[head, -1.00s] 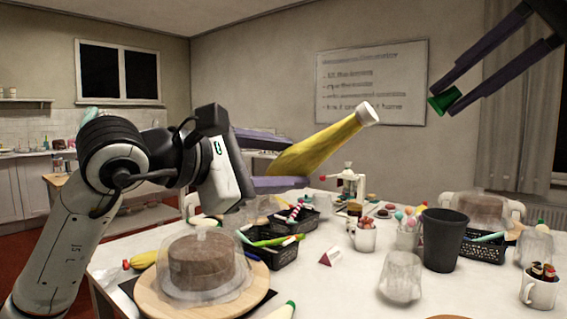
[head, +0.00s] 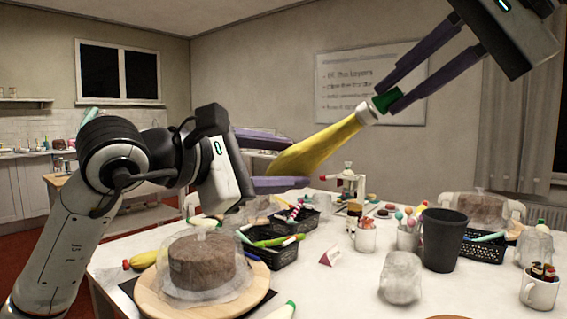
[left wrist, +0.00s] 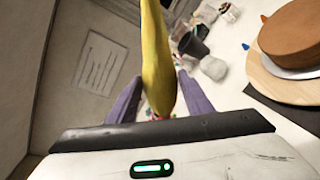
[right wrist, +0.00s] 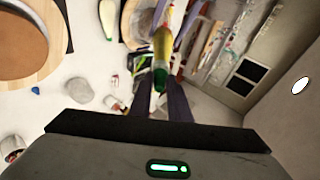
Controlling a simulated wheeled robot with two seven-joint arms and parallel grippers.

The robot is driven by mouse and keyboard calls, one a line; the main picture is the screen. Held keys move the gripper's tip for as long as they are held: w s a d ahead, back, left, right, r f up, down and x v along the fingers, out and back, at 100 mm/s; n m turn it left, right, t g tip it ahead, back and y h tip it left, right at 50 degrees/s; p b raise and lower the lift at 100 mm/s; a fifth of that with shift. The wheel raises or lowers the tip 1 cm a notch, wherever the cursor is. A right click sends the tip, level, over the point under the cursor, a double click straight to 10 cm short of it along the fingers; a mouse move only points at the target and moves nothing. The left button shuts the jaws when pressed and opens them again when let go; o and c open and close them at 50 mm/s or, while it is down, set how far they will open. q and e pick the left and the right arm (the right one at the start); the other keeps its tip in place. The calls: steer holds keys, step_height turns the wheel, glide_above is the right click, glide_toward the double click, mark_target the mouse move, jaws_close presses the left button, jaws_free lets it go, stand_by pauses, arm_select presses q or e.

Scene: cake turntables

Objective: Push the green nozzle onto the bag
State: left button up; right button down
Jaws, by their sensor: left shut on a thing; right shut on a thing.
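A yellow piping bag (head: 318,150) is held tilted above the table, its white tip (head: 366,113) pointing up and right. My left gripper (head: 280,163) is shut on the bag's wide lower end; the bag also shows in the left wrist view (left wrist: 158,60). My right gripper (head: 385,97) is shut on the green nozzle (head: 382,103). The nozzle sits right at the bag's white tip, in line with it. In the right wrist view, the nozzle (right wrist: 160,78) lies between the fingers, against the bag's end (right wrist: 162,48). How far it sits over the tip cannot be told.
The air around the held bag is free.

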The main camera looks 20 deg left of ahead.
steer(key=shift+a+f, duration=0.3)
steer(key=shift+a, duration=0.15)
stand_by(1.5)
steer(key=c, duration=1.6)
jaws_free()
steer(key=shift+d, duration=0.1)
steer(key=shift+v, duration=5.95)
